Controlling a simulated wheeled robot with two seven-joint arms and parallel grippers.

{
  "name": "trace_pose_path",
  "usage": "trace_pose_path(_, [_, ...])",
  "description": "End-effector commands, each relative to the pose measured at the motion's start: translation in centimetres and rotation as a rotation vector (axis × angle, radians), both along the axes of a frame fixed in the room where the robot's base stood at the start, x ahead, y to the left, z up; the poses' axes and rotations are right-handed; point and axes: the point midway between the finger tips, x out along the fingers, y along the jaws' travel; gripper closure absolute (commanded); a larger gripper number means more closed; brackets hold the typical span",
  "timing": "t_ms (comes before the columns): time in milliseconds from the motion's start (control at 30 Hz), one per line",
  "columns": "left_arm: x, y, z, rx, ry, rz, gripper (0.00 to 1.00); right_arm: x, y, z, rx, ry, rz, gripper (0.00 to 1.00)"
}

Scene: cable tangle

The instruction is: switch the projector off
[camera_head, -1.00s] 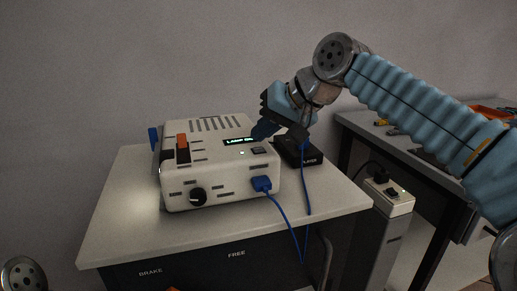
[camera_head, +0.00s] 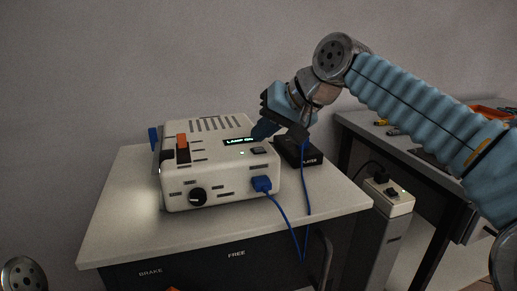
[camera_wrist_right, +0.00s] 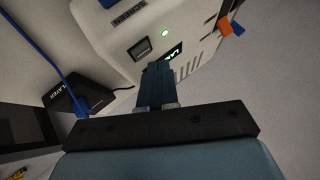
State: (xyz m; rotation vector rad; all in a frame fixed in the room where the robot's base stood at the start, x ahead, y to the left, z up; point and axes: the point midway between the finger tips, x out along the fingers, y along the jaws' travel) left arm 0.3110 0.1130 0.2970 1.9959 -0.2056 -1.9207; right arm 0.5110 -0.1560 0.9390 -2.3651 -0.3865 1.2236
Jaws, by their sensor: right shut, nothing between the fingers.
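The white projector (camera_head: 218,180) sits on a trolley top in the head view. Its small display (camera_head: 240,141) reads "LAMP ON", and a small green light (camera_wrist_right: 165,33) glows beside it in the right wrist view. A dark rocker button (camera_head: 259,150) is on the top near the right edge; it also shows in the right wrist view (camera_wrist_right: 140,49). My right gripper (camera_head: 257,134) is shut and empty, its tips just above the projector top by the display and button. I cannot tell whether they touch. My left gripper is out of view.
A black player box (camera_head: 299,152) stands right of the projector. A blue cable (camera_head: 282,212) plugs into the projector's front and hangs over the trolley edge (camera_head: 225,241). The trolley's left side is clear.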

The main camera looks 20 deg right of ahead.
Motion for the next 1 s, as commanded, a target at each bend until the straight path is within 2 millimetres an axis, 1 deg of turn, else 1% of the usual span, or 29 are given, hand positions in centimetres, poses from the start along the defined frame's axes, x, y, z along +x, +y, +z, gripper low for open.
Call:
trace_pose_path(333, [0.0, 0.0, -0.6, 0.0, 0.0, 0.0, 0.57, 0.0, 0.0, -0.8, 0.0, 0.0, 0.0, 1.0])
trace_pose_path(1000, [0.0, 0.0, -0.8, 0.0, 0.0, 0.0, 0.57, 0.0, 0.0, -1.2, 0.0, 0.0, 0.0, 1.0])
